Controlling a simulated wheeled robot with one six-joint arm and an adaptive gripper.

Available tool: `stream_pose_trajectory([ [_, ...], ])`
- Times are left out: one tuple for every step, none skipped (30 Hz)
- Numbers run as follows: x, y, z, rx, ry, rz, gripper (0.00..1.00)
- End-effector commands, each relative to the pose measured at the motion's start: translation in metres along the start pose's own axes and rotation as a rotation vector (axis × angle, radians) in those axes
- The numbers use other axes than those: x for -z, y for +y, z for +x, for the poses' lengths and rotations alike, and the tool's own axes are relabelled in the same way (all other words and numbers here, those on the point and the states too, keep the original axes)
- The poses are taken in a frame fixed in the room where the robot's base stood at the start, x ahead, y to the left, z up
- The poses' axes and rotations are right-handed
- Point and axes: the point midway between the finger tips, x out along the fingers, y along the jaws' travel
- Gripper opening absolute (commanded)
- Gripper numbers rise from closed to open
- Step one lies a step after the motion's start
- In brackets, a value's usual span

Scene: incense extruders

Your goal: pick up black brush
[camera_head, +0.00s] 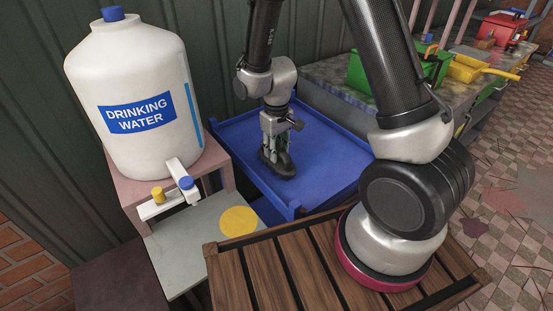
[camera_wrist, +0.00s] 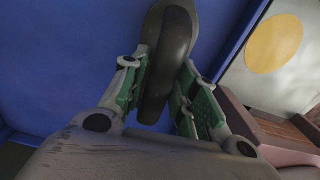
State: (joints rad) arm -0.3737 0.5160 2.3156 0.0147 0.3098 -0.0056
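The black brush (camera_wrist: 172,40) lies on the blue tray (camera_head: 328,178). In the head view its dark base (camera_head: 280,165) shows under my gripper (camera_head: 276,150), which points down over it. In the wrist view the brush's rounded dark body runs between my two green-padded fingers (camera_wrist: 164,80). The fingers are on either side of it and very close. Whether both pads touch it cannot be told. The fingers hide part of the brush in both views.
A large white water jug (camera_head: 137,85) stands on a pink stand at left. A grey board with a yellow disc (camera_head: 239,221) is in front of the tray. A wooden slatted top (camera_head: 290,270) is nearer. Green bin (camera_head: 360,72) and yellow pan (camera_head: 465,68) sit on the right-hand counter.

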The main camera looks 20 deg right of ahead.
Motion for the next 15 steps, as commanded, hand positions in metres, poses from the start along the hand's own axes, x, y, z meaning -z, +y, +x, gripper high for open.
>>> stream_pose_trajectory([
  [0.0, 0.0, 0.0, 0.0, 0.0, 0.0, 0.14],
  [0.0, 0.0, 0.0, 0.0, 0.0, 0.0, 0.08],
  [0.0, 0.0, 0.0, 0.0, 0.0, 0.0, 0.01],
  [0.0, 0.0, 0.0, 0.0, 0.0, 0.0, 0.0],
  [0.0, 0.0, 0.0, 0.0, 0.0, 0.0, 0.0],
  [0.0, 0.0, 0.0, 0.0, 0.0, 0.0, 0.0],
  [0.0, 0.0, 0.0, 0.0, 0.0, 0.0, 0.0],
  [0.0, 0.0, 0.0, 0.0, 0.0, 0.0, 0.0],
  [0.0, 0.0, 0.0, 0.0, 0.0, 0.0, 0.0],
  [0.0, 0.0, 0.0, 0.0, 0.0, 0.0, 0.0],
  [0.0, 0.0, -0.001, 0.0, 0.0, 0.0, 0.0],
  [0.0, 0.0, -0.002, 0.0, 0.001, 0.0, 0.0],
  [0.0, 0.0, -0.004, 0.0, 0.001, 0.0, 0.0],
  [0.001, 0.0, -0.006, 0.0, 0.001, 0.0, 0.0],
  [0.001, 0.0, -0.011, 0.0, 0.002, 0.0, 0.0],
])
